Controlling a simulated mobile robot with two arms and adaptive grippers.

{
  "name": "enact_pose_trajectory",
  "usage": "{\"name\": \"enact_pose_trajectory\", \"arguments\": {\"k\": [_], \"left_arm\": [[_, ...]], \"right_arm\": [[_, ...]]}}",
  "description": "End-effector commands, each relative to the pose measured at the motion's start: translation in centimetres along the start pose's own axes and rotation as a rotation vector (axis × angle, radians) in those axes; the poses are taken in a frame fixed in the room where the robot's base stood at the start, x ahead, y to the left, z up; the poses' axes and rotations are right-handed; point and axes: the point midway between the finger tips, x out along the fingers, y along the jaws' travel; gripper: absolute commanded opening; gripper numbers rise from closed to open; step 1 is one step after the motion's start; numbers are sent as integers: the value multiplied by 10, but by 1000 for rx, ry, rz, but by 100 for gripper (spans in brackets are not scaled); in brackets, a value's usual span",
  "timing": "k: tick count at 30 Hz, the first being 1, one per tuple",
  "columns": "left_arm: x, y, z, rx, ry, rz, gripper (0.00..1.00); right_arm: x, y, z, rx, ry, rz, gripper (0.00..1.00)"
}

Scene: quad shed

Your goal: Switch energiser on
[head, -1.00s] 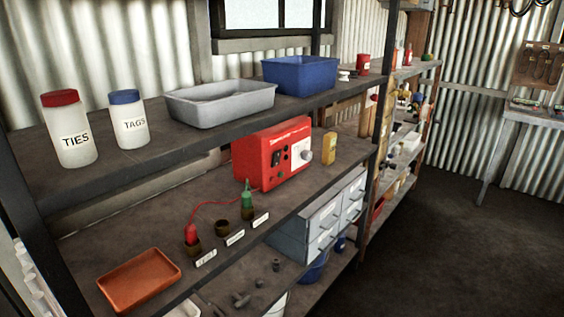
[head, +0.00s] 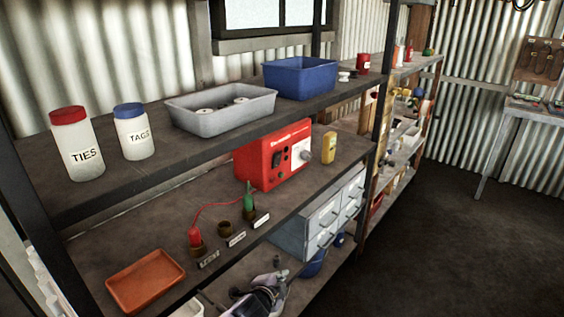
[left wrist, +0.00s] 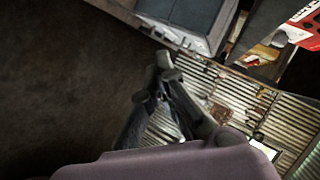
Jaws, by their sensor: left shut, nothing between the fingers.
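The energiser (head: 270,157) is a red box on the middle shelf. Its front has dark switches or sockets and a pale round knob, too small to read. A red lead runs from it to a red plug (head: 195,238) in a round holder. A green plug (head: 249,200) stands in another holder, with an empty-looking one between them. My left gripper (head: 272,277) is at the bottom, low in front of the shelves and well below the energiser. In the left wrist view its fingers (left wrist: 164,66) are together and empty. A red corner (left wrist: 303,28) there appears to be the energiser. My right gripper is not in view.
An orange tray (head: 145,280) lies at the front left of the middle shelf. A yellow container (head: 329,148) stands right of the energiser. Grey drawers (head: 322,220) sit below. The upper shelf edge (head: 200,163) overhangs at the left. Open floor (head: 440,245) lies to the right.

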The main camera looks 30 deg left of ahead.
Motion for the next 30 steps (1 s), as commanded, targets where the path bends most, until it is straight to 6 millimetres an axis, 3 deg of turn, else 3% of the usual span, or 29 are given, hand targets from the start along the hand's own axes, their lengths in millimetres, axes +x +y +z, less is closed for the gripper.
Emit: {"name": "enact_pose_trajectory", "arguments": {"k": [1,6,12,15,19,30], "left_arm": [[7,-27,-6,53,24,-54,0],[30,-110,-26,266,106,-237,0],[42,-211,-47,544,174,-459,0],[42,-242,-54,642,191,-531,0],[41,-255,-57,687,197,-562,0],[41,-254,-57,684,197,-561,0]], "right_arm": [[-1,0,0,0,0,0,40],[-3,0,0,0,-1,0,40],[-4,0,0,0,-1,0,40],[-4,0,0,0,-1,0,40],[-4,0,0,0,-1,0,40],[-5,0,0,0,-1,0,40]]}}
